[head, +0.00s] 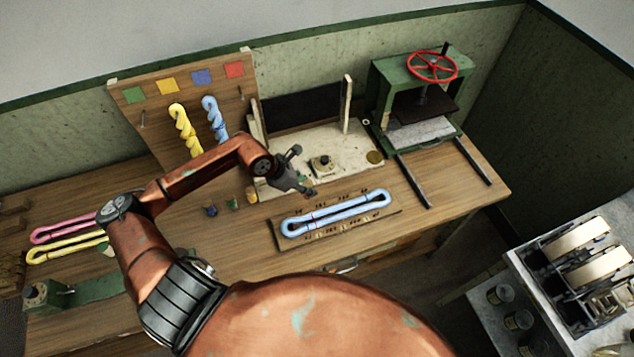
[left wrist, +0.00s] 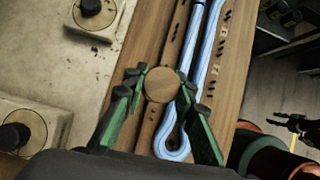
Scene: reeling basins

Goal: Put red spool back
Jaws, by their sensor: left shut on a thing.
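My left gripper (head: 300,182) is above the workbench, just behind the board with the blue skein. In the left wrist view its green fingers (left wrist: 160,86) are closed on a small spool with a round, bare wooden end (left wrist: 160,84). The fingers and that end hide the thread, so I cannot tell its colour. No other red spool shows clearly. A blue spool (head: 211,210), a green spool (head: 233,203) and a yellow-orange spool (head: 252,195) stand in a row left of the gripper. A dark gripper (left wrist: 294,124), apparently my right one, shows small at the right edge of the left wrist view.
The blue skein (head: 340,211) lies on a wooden board in front. A pale base with a knob (head: 322,164) is behind the gripper. A green press (head: 420,95) stands back right. A pegboard (head: 150,120) has coloured squares and hanging skeins. Bench front left-centre is clear.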

